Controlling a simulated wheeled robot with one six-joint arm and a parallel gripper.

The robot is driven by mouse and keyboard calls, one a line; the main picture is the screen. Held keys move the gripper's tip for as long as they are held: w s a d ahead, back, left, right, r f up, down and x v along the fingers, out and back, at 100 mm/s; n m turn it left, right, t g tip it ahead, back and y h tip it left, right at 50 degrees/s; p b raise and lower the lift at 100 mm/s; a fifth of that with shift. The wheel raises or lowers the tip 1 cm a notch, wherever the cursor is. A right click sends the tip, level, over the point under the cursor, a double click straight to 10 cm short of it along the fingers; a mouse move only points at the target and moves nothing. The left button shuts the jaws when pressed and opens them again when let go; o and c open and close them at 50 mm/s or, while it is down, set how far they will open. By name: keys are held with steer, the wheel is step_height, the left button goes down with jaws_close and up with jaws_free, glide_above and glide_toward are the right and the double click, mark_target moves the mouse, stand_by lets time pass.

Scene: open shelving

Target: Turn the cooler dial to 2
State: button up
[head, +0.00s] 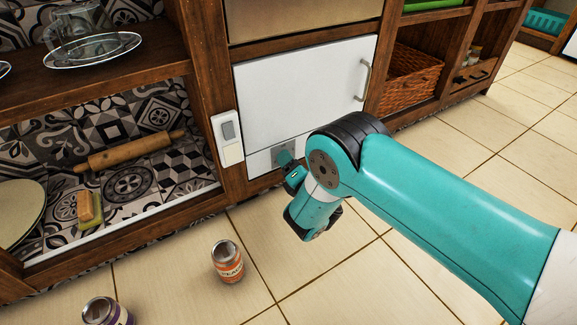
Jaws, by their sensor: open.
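The cooler (300,92) is a white-fronted unit set in the wooden shelving, with its door shut and a metal handle at the right. A small grey dial panel (285,149) sits low on its front. The dial itself and its numbers are too small or hidden to read. My gripper (285,157) is open, right at the panel; its fingertips overlap it in the picture. I cannot tell whether they touch the dial. My arm covers the area right of the panel.
A white switch (228,131) is on the post left of the cooler. An orange can (227,262) and a purple can (104,312) stand on the tiled floor. A rolling pin (130,151) lies on the left shelf. A wicker basket (412,78) is at the right.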

steer(key=shift+w+a, duration=0.3)
steer(key=shift+w, duration=0.1)
steer(key=c, duration=0.9)
steer(key=shift+r, duration=0.1)
steer(key=shift+c, duration=0.2)
